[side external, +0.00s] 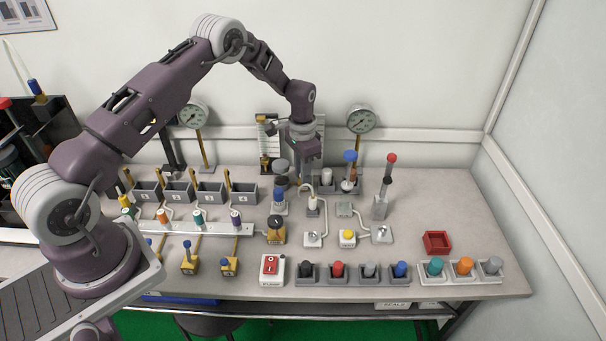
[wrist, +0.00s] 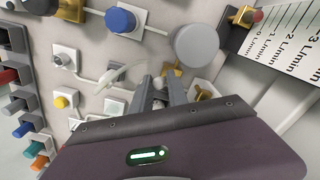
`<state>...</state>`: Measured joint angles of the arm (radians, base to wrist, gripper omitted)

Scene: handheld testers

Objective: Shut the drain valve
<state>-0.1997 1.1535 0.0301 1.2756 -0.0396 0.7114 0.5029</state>
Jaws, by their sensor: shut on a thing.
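My gripper (side external: 298,180) reaches down among the fittings at the back middle of the bench. In the wrist view its two fingers (wrist: 162,88) are close together, shut on a small part that they mostly hide. A brass fitting (wrist: 172,69) shows just beyond the fingertips; it appears to be the drain valve, but its handle position cannot be made out. A grey round cap (wrist: 196,45) stands beside the fingers, and it also shows in the side view (side external: 281,165).
A flow scale board (wrist: 290,35) stands close by. Gauges (side external: 360,120) rise at the back.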

